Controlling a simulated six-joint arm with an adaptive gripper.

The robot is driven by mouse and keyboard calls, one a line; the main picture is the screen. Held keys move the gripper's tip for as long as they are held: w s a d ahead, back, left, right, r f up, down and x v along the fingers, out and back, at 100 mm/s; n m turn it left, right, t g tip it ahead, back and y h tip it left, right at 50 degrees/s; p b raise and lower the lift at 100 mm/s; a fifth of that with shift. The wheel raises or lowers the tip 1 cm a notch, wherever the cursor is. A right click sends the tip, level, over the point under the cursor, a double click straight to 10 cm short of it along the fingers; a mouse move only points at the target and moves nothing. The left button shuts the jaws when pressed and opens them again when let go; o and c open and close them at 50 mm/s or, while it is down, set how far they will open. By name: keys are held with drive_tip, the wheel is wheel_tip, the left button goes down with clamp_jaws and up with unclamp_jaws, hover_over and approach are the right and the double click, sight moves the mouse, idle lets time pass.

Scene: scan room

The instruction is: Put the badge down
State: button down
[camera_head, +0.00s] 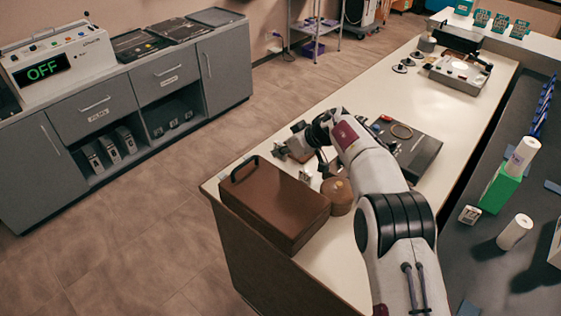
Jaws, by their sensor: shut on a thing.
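My gripper (321,158) is over the near end of the pale counter (420,104), behind the brown case. Its dark fingers are small in this view and partly hidden by my wrist. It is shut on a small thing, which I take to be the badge. A small pale piece (305,177) shows beside the fingertips, between the case and a round brown pot. I cannot tell whether it touches the counter.
The brown case (272,205) with a dark handle and the round brown pot (338,195) stand close by. A dark flat device (410,148) lies to the right behind my arm.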

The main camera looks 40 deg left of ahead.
sight(286, 159)
drive_tip(key=shift+f, duration=2.4)
drive_tip(key=shift+f, duration=0.1)
drive_tip(key=c, duration=2.1)
unclamp_jaws()
drive_tip(key=shift+c, duration=0.2)
drive_tip(key=shift+v, duration=6.1)
